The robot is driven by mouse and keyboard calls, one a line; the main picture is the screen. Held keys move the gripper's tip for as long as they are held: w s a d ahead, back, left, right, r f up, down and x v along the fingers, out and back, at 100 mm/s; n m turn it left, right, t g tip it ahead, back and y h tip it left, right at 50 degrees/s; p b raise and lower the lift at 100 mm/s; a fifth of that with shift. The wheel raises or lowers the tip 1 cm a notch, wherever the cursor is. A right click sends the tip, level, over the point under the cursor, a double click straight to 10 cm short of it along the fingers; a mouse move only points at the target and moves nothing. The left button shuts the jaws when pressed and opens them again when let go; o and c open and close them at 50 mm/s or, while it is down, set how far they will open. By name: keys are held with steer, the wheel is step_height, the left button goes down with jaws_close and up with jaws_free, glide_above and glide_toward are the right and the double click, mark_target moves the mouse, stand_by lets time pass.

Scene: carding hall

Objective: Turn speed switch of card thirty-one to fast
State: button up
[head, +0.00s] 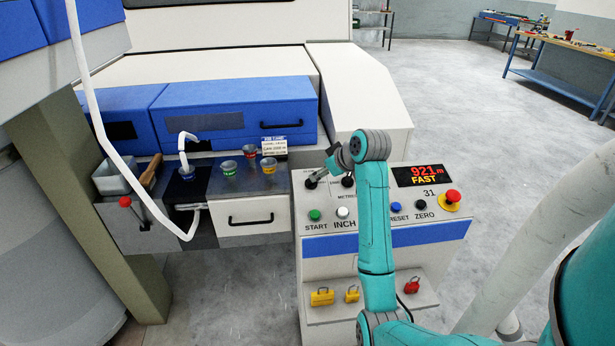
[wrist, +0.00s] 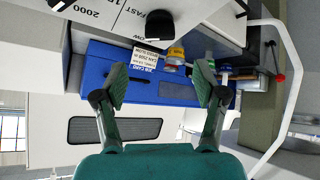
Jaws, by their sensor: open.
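The control panel (head: 330,222) of the card numbered 31 has a black knob (head: 311,183) at its upper left. A second black knob (head: 348,181) sits to its right. The display (head: 416,175) reads 921 m and FAST in lit letters. In the wrist view the speed switch (wrist: 153,24) shows near the top, beside FAST and partly cut-off lettering; a small white mark shows at its edge. My gripper (head: 326,164) is above the panel's upper left, near the left knob. In the wrist view my gripper (wrist: 161,84) has its fingers wide apart with nothing between them.
START, INCH, RESET and ZERO buttons line the panel, with a red mushroom button (head: 452,197) at right. Several padlocks (head: 322,297) hang below. Small cups (head: 229,169) stand on the ledge at left, under blue covers (head: 235,110). Open floor (head: 480,110) lies right.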

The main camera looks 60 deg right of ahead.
steer(key=x, duration=1)
steer(key=c, duration=1.1)
